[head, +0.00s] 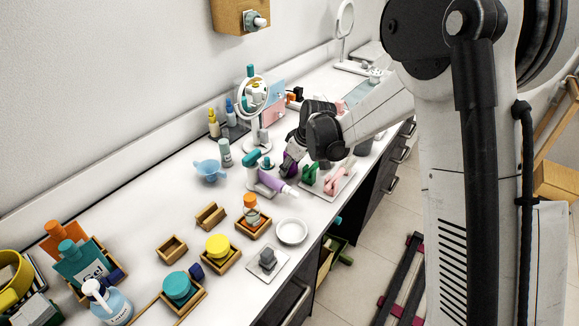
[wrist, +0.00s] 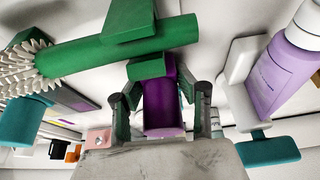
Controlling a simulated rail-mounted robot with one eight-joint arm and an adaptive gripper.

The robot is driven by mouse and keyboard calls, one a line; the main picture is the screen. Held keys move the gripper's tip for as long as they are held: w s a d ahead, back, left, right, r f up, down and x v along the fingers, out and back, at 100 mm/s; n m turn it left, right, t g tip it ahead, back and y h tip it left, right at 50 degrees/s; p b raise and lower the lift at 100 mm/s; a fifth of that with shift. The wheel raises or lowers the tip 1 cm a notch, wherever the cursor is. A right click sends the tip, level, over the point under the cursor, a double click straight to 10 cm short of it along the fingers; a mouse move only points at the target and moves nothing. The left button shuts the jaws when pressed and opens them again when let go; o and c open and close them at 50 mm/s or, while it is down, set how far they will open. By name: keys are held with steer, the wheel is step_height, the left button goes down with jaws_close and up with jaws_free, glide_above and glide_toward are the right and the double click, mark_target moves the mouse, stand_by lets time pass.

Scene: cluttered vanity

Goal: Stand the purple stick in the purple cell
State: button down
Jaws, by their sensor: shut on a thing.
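My gripper (head: 291,165) is in the middle of the counter, close to the tray with green and pink pieces. In the wrist view my gripper (wrist: 160,108) has its two dark fingers on either side of the purple stick (wrist: 162,105), shut on it. The purple stick (head: 289,158) is mostly covered by my gripper in the head view. A green block (wrist: 150,66) shows at the stick's far end; I cannot tell whether it is part of it. I cannot make out a purple cell in either view.
A lilac bottle (head: 272,182) lies near my gripper, beside a teal-topped dispenser (head: 252,165). A green brush (wrist: 120,48) crosses beyond the stick. A tray (head: 347,183) holds pink and green pieces. A white dish (head: 292,232) and wooden boxes (head: 172,248) stand nearer.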

steer(key=c, duration=1.2)
jaws_free()
steer(key=shift+f, duration=0.1)
steer(key=shift+c, duration=0.2)
steer(key=shift+p, duration=0.45)
